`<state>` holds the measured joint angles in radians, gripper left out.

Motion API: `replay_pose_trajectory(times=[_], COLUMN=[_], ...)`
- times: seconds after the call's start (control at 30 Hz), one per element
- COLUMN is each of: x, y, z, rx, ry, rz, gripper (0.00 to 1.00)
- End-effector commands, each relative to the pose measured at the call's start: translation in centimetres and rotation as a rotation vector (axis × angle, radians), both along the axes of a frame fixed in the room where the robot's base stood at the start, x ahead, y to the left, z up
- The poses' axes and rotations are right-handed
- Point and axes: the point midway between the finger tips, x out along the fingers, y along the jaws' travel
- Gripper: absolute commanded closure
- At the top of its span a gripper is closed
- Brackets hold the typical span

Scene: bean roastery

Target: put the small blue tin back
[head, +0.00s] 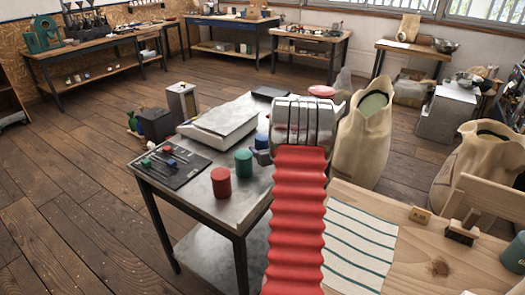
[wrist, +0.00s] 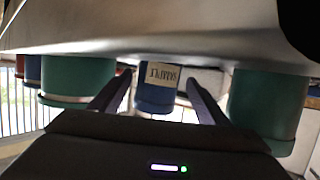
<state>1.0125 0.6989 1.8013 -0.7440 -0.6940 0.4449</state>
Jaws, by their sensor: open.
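My gripper (wrist: 160,80) is open, with one dark finger to each side of this tin. Whether either finger touches it, I cannot tell. In the head view my red-sleeved arm hides most of this area. A blue tin (head: 261,141) shows left of my arm; I cannot tell if it is the labelled one.
Green tins (wrist: 80,80) and (wrist: 268,105) flank the labelled tin. Another blue tin (wrist: 33,70) shows at far left. In the head view, a red tin (head: 220,182), a green tin (head: 243,161), a white scale (head: 218,122) and a dark tool mat (head: 170,166) occupy the table.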

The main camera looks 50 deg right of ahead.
Motion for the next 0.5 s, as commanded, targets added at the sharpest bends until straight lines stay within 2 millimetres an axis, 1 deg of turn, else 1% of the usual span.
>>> replay_pose_trajectory(times=[0.27, 0.37, 0.5], x=[0.0, -0.5, -1.8], y=[0.0, 0.3, 1.0], z=[0.3, 0.5, 1.0], rx=[-0.001, 0.0, 0.0], ry=[0.0, 0.0, 0.001], rz=[0.0, 0.0, -0.001], gripper=[0.31, 0.31, 0.31])
